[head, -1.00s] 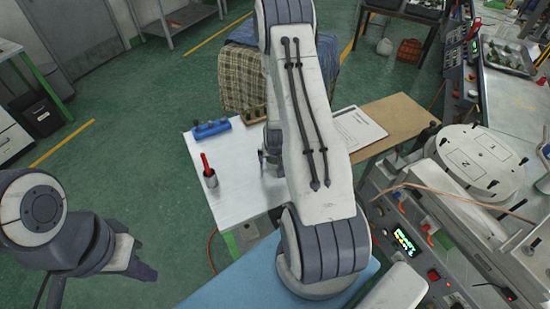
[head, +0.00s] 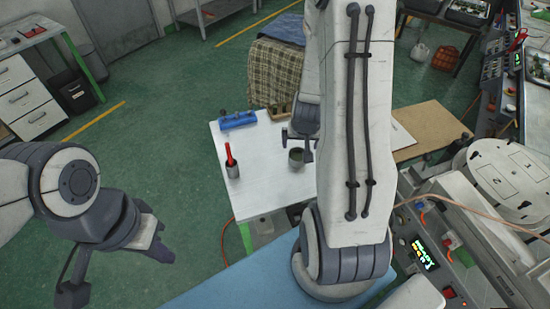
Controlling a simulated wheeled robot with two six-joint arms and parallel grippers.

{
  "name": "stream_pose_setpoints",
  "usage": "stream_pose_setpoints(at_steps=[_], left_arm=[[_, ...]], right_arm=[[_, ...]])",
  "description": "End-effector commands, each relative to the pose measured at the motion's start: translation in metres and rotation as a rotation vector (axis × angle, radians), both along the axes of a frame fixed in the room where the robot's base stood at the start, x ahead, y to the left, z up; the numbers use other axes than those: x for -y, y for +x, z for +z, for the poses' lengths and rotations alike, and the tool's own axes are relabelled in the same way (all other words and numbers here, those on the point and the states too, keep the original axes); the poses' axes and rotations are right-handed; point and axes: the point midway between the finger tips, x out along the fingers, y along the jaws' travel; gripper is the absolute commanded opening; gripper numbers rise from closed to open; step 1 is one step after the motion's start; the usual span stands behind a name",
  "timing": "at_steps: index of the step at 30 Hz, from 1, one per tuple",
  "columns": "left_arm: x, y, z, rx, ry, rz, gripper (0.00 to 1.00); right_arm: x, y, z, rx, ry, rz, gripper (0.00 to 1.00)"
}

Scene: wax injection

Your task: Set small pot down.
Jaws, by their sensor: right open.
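A small grey pot (head: 296,158) stands upright on the white table (head: 262,180), partly beside my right arm in the picture. My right gripper (head: 297,146) is open just behind and above the pot. Its fingers appear apart, but the arm hides part of it, and I cannot tell if a finger touches the pot. My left gripper (head: 118,272) is at the lower left, away from the table, with its fingers spread and nothing between them.
A grey cup with a red-handled tool (head: 232,167) stands at the table's left. A blue block (head: 238,120) and a brown wooden block (head: 280,112) lie at its back edge. A brown board (head: 430,131) is at right. The table's middle left is clear.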

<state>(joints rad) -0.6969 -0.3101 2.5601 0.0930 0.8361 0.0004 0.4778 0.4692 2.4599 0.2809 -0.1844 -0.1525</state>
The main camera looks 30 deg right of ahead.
Motion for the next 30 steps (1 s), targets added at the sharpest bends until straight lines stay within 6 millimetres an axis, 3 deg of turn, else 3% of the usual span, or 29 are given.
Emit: stream_pose_setpoints(at_steps=[4,7,11,13,15,18,21,25,30], left_arm=[[0.000,0.000,0.000,0.000,0.000,0.000,0.00],[0.000,0.000,0.000,0.000,0.000,0.000,0.00],[0.000,0.000,0.000,0.000,0.000,0.000,0.00],[0.000,0.000,0.000,0.000,0.000,0.000,0.00],[0.000,0.000,0.000,0.000,0.000,0.000,0.00],[0.000,0.000,0.000,0.000,0.000,0.000,0.00],[0.000,0.000,0.000,0.000,0.000,0.000,0.00],[0.000,0.000,0.000,0.000,0.000,0.000,0.00],[0.000,0.000,0.000,0.000,0.000,0.000,0.00]], right_arm=[[-0.004,0.001,0.002,-0.001,0.003,0.012,1.00],[-0.030,0.010,0.013,-0.003,0.020,0.083,1.00],[-0.109,0.017,0.042,-0.032,0.069,0.296,1.00],[-0.162,0.009,0.063,-0.064,0.097,0.448,1.00],[-0.211,-0.012,0.082,-0.106,0.118,0.601,1.00],[-0.265,-0.054,0.107,-0.175,0.129,0.811,1.00],[-0.297,-0.101,0.126,-0.244,0.120,0.992,1.00],[-0.312,-0.147,0.143,-0.314,0.095,1.155,1.00],[-0.314,-0.175,0.152,-0.360,0.072,1.244,1.00]])
